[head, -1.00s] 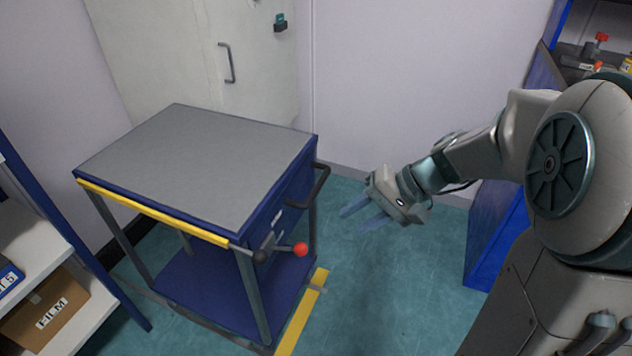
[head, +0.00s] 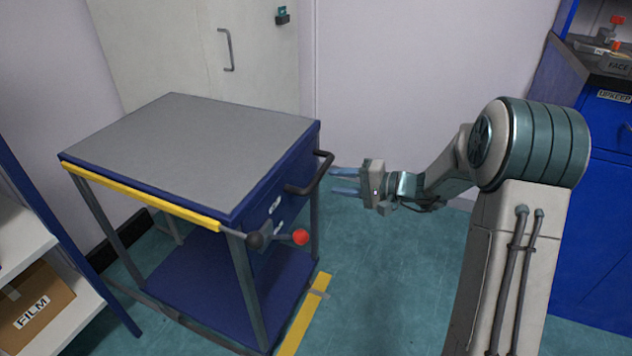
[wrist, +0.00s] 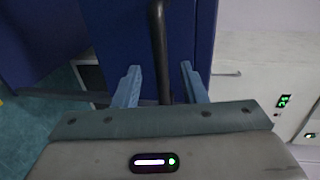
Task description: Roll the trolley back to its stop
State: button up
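The trolley (head: 190,150) has a grey top, a blue body and a yellow strip along its front edge. Its black push handle (head: 318,178) sticks out on the right side. A lever with a red knob (head: 300,237) and a black knob (head: 255,240) sits at the near right corner. My gripper (head: 345,180) is open just right of the handle, its fingers pointing left at it. In the wrist view the black handle (wrist: 158,50) runs upright between the two open fingers, apart from both.
Yellow floor tape (head: 303,318) lies beside the trolley's right foot. A white door (head: 215,55) stands behind. A shelf with a FILM box (head: 38,305) is at the left, a blue cabinet (head: 600,190) at the right. Floor right of the trolley is clear.

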aim_at(315, 179)
jog(key=x, duration=0.7)
jog(key=shift+b, duration=0.3)
grip_shut()
